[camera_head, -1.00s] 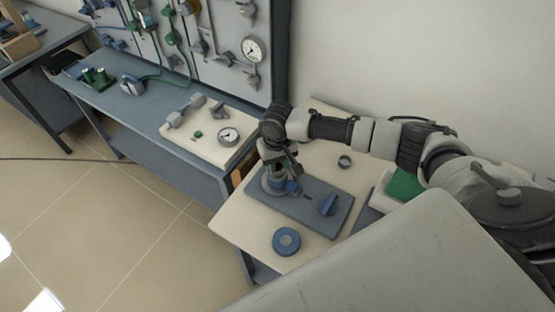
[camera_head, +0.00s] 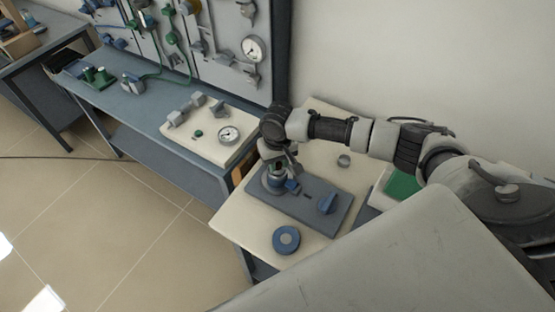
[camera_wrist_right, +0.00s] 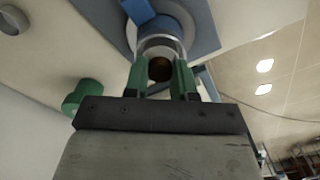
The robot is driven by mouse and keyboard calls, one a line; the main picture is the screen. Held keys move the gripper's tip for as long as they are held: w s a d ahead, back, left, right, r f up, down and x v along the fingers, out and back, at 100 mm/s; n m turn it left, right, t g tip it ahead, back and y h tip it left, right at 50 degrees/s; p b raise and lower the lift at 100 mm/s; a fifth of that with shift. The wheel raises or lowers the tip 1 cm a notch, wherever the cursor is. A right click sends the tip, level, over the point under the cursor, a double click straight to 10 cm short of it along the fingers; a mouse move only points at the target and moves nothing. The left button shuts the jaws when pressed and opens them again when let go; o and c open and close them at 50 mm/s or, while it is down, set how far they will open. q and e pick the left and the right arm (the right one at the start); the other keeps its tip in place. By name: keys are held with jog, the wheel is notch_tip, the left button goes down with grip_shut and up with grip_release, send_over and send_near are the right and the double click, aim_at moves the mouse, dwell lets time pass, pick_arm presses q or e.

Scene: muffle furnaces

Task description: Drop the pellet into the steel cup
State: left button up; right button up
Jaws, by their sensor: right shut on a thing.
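My right gripper (camera_head: 278,165) hangs at the far left end of the grey-blue plate. In the right wrist view its green fingers (camera_wrist_right: 161,80) are shut on a small, dark brown, round thing, which looks like the pellet (camera_wrist_right: 160,69). Just beyond the fingertips is a pale metal cylinder (camera_wrist_right: 160,45) standing on a round base; the fingers partly hide it. A small grey steel cup (camera_head: 344,161) stands apart on the cream board, right of the gripper in the head view. My left gripper is not in view.
The grey-blue plate (camera_head: 308,207) carries a blue lever (camera_head: 327,203). A blue ring-shaped thing (camera_head: 286,240) lies nearer on the cream board. A green-topped block (camera_head: 402,186) is at right, under my arm. A gauge (camera_head: 228,135) lies on the left bench's board.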

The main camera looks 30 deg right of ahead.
jog(key=o, duration=1)
jog(key=shift+c, duration=0.2)
notch_tip(320, 180, up, 11)
jog(key=b, duration=0.1)
jog(key=shift+s+f, duration=0.1)
jog(key=shift+f, duration=0.1)
